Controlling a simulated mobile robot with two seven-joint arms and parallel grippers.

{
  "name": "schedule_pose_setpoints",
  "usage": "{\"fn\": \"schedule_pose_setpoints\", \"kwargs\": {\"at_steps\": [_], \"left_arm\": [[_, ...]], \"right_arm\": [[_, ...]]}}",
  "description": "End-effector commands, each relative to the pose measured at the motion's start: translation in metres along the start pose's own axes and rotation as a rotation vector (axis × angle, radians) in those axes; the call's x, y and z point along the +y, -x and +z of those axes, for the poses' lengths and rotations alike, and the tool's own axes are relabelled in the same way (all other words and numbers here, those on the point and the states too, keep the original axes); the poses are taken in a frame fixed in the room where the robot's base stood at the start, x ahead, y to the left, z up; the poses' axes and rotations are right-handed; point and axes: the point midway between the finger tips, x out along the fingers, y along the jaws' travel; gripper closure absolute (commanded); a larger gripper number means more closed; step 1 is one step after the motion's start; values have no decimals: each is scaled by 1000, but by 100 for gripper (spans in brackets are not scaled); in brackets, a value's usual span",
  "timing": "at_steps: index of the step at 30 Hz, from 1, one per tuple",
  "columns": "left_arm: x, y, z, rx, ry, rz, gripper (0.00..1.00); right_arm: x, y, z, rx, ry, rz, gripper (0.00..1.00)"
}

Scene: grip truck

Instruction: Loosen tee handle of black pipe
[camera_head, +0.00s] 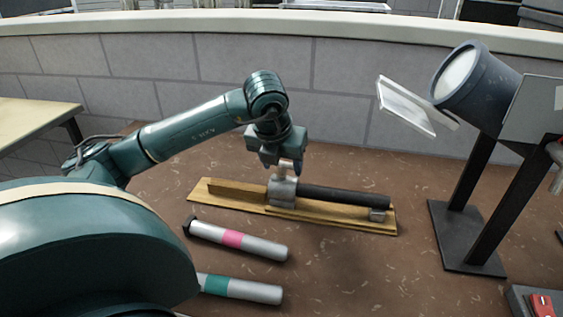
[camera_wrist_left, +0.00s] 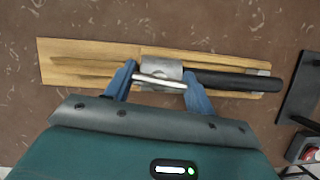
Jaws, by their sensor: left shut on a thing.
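A black pipe (camera_head: 345,196) lies along a wooden board (camera_head: 228,192) on the brown surface. A grey metal clamp (camera_head: 281,192) holds the pipe's left end, and the tee handle (camera_head: 286,167) stands up from the clamp. My left gripper (camera_head: 277,165) is above the clamp, pointing down, shut on the tee handle. In the left wrist view, the tee handle (camera_wrist_left: 160,80) lies as a silver bar between the two blue fingers. The pipe (camera_wrist_left: 235,81) runs right from the clamp (camera_wrist_left: 162,69). My right gripper is in neither view.
Two silver tubes, one with a pink band (camera_head: 262,246) and one with a teal band (camera_head: 255,291), lie in front of the board. A lamp (camera_head: 476,78) on a black stand (camera_head: 466,240) is at the right. A grey block wall (camera_head: 345,92) is behind.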

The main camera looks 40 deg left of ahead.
Motion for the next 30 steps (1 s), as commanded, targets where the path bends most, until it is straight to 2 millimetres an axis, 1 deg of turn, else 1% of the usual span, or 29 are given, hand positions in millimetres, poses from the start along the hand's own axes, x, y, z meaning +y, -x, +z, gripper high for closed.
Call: {"fn": "schedule_pose_setpoints", "kwargs": {"at_steps": [14, 15, 22, 30], "left_arm": [[0, 0, 0, -1, 12, 3, 68], [0, 0, 0, -1, 12, 3, 42], [0, 0, 0, -1, 11, 4, 24], [0, 2, 0, -1, 11, 4, 24]], "right_arm": [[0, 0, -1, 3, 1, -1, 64], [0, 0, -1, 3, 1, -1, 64], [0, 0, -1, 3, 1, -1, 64], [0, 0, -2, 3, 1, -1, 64]]}}
